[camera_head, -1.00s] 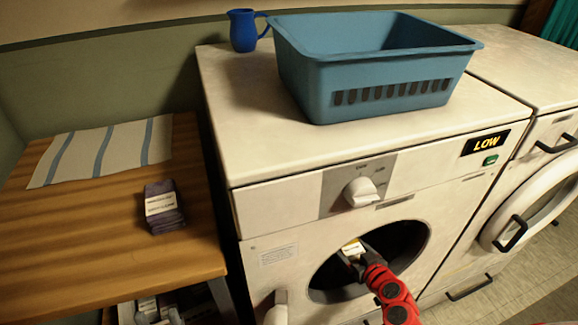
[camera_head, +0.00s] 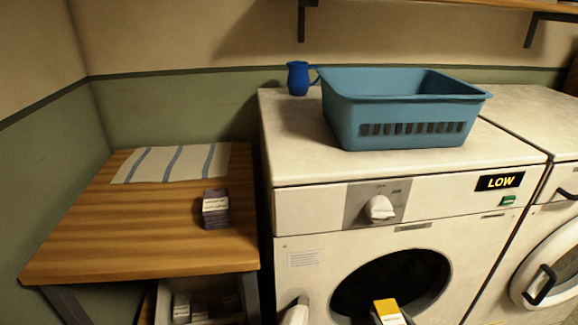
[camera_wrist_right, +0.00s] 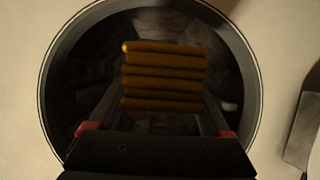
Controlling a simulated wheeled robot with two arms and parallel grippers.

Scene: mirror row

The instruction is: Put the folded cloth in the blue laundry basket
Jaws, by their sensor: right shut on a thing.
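The folded cloth (camera_head: 388,309) is mustard yellow with a pale patch on top. It shows at the bottom edge of the head view, in front of the washer's dark round opening. In the right wrist view the cloth (camera_wrist_right: 163,75) is a stack of folds between the fingers of my right gripper (camera_wrist_right: 160,105), with the drum behind. The blue laundry basket (camera_head: 400,133) stands upright on top of the washer; its floor is hidden.
A blue jug (camera_head: 298,78) stands beside the basket. The washer (camera_head: 320,238) has a protruding knob (camera_head: 379,208). A wooden table (camera_head: 135,235) at left holds a striped towel (camera_head: 172,163) and a dark labelled stack (camera_head: 215,209). A shelf bracket (camera_head: 302,20) hangs above.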

